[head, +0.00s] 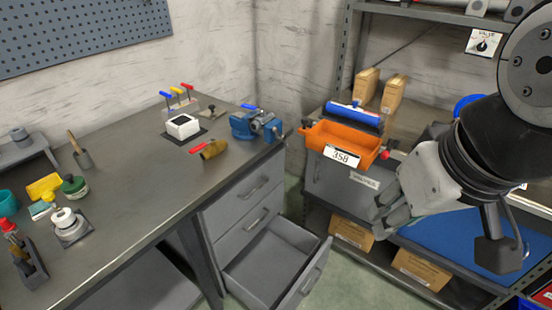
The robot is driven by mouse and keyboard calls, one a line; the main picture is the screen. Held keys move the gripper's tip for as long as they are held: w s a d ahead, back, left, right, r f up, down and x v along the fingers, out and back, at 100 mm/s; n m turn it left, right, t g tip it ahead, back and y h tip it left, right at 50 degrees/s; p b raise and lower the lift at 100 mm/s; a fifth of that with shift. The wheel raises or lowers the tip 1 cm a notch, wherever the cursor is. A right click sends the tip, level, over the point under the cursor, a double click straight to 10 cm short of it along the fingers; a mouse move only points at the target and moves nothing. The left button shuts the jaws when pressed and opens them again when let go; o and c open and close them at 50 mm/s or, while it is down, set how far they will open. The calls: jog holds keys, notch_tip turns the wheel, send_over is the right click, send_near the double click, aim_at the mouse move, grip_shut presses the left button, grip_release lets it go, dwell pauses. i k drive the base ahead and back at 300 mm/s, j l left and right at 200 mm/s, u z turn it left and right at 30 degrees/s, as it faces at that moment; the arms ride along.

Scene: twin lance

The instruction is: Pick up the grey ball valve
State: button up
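No piece in the head view is plainly a grey ball valve. A brass-coloured valve-like piece (213,149) with a red lever lies near the bench's right edge. A pale grey-white rounded piece (66,222) sits on a grey base at the bench's left; it is too small to identify. Grey parts (478,6) on the top shelf are cut off by the frame. My gripper (385,212) is at the right, in front of the shelving and away from the bench. Its fingers point down and left, and their gap cannot be made out. I see nothing held.
The bench (135,200) has a clear middle. A blue vise (255,124) and a white block (183,126) stand toward its back. An open drawer (268,262) juts out below. An orange bin (342,142) stands on the shelving, partly in front of a blue roll (354,112).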

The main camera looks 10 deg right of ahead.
aim_at(256, 125)
jog(key=i+l+u, duration=0.35)
jog(key=l, duration=0.25)
jog(key=i+l+u, duration=0.2)
jog(key=l, duration=0.15)
jog(key=i+l+u, duration=0.15)
jog(key=l, duration=0.25)
jog(key=i+l+u, duration=0.2)
jog(key=l, duration=0.15)
jog(key=k, duration=0.1)
